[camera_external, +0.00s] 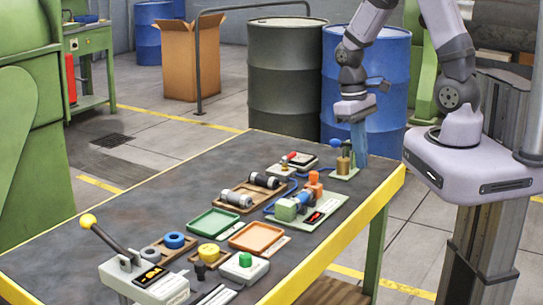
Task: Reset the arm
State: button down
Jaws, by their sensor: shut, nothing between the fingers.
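My arm reaches over the far right end of the dark workbench (150,215). My gripper (360,157) hangs downward on it, with bluish fingers that look shut and empty. It is just right of a small brass cylinder (343,165) on a green base. I cannot tell whether the fingers touch the base or stay above it.
A green fixture plate (325,210), green tray (213,223), orange tray (257,237) and brown tray with grey cylinders (235,200) lie on the bench. A lever with a yellow knob (88,221) stands front left. Drums (283,85) and a box (192,60) stand behind.

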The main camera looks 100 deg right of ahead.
jog(key=w+a+r+n, duration=0.1)
jog(key=w+a+n, duration=0.1)
jog(key=a, duration=0.4)
jog(key=w+a+r+n+t+h, duration=0.1)
jog(key=w+a+r+n, duration=0.1)
jog(key=a+n, duration=0.3)
jog(key=w+a+r+n, duration=0.2)
jog(key=w+a+n, duration=0.1)
jog(key=a, duration=0.5)
jog(key=shift+w+a+n+h, duration=0.3)
jog(key=shift+w, duration=0.25)
dwell(0.4)
notch_tip(320, 180, down, 25)
jog(key=b, duration=2.5)
jog(key=shift+f, duration=0.15)
notch_tip(320, 180, up, 14)
jog(key=p, duration=1.4)
jog(key=shift+r, duration=0.2)
